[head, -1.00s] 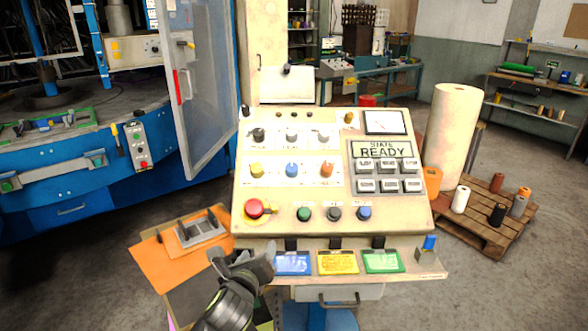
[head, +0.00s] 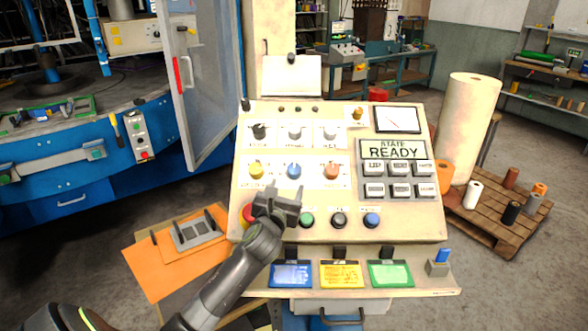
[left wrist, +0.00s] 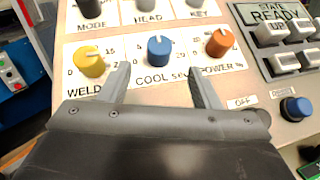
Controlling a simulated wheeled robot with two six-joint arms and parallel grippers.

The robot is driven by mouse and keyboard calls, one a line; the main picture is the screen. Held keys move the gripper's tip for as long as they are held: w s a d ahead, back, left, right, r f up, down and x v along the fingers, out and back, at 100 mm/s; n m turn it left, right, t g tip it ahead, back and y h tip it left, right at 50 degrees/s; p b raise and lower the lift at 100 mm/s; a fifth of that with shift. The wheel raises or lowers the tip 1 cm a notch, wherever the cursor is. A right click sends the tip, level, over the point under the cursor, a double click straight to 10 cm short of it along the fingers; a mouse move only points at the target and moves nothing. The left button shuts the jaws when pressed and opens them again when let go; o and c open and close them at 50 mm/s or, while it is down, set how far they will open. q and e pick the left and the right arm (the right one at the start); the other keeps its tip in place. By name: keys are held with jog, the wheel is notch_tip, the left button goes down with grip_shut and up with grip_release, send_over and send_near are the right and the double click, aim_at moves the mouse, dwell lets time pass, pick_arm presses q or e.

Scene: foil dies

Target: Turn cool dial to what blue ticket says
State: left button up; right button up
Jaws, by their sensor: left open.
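The blue cool dial (head: 294,171) sits in the middle of the lower dial row on the sloped panel, and it also shows in the left wrist view (left wrist: 159,51) above the word COOL. My left gripper (head: 284,192) is open and empty just below the cool dial. In the left wrist view its two fingers (left wrist: 160,84) stand apart, one on either side of the dial's column, short of the dial. The blue ticket (head: 291,274) lies at the left of the front ledge; its writing is too small to read. My right gripper is not in view.
The yellow weld dial (head: 256,171) and orange power dial (head: 332,172) flank the cool dial closely. A red button (head: 247,214), partly hidden by my left gripper, and green (head: 306,220), black (head: 339,220) and blue (head: 372,220) buttons sit below. The display (head: 393,149) reads STATE READY.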

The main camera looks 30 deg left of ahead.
aim_at(294, 170)
pick_arm(q)
jog(key=x, duration=0.2)
jog(key=shift+w+a+r, duration=0.15)
jog(key=shift+w, duration=0.2)
jog(key=x, duration=0.5)
jog(key=shift+x, duration=0.8)
jog(key=shift+w, duration=0.15)
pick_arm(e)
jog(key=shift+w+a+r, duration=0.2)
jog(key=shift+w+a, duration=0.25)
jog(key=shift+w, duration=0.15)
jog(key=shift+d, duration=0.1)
